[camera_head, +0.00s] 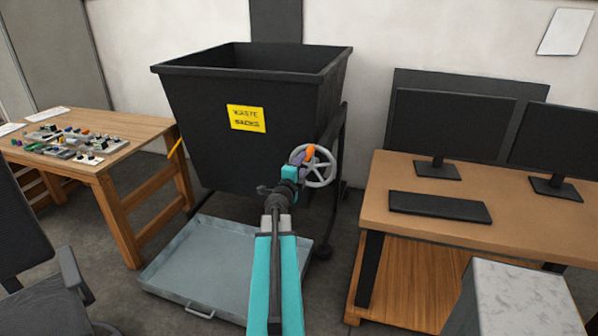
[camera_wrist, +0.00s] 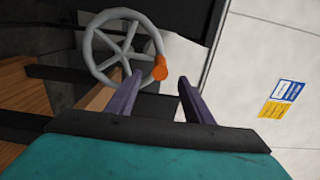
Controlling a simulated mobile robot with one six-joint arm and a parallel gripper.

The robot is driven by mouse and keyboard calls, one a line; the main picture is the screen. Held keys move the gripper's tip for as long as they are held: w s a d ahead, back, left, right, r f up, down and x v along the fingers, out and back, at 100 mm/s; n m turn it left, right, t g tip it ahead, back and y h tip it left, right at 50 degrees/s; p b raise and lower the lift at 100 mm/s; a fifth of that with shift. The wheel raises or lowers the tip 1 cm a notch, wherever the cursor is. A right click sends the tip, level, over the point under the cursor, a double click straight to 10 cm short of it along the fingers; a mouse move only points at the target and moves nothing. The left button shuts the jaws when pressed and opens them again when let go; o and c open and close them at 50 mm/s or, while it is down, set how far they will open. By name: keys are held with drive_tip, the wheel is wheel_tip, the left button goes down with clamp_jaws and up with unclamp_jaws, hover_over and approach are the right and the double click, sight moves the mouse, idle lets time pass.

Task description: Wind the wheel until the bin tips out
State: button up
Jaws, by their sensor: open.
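The black bin (camera_head: 250,120) stands upright on a dark frame, with a yellow label on its front. The grey spoked wheel (camera_head: 319,167) is on the bin's right side and carries an orange handle (camera_head: 309,153). In the wrist view the wheel (camera_wrist: 92,42) is at upper left, with the orange handle (camera_wrist: 160,68) on its right rim. My gripper (camera_head: 298,157) is close to the handle in the head view. In the wrist view my gripper (camera_wrist: 160,80) is open, with the handle showing between the two purple fingertips. I cannot tell whether it touches the handle.
A grey metal tray (camera_head: 215,262) lies on the floor below the bin. A wooden table (camera_head: 125,165) with small parts stands at left. A desk (camera_head: 470,225) with two monitors stands at right. An office chair (camera_head: 45,285) is at lower left.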

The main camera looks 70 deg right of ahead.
drive_tip(key=shift+w+d, duration=0.15)
drive_tip(key=shift+d, duration=2)
drive_tip(key=shift+w+d, duration=0.1)
drive_tip(key=shift+d, duration=2.05)
clamp_jaws()
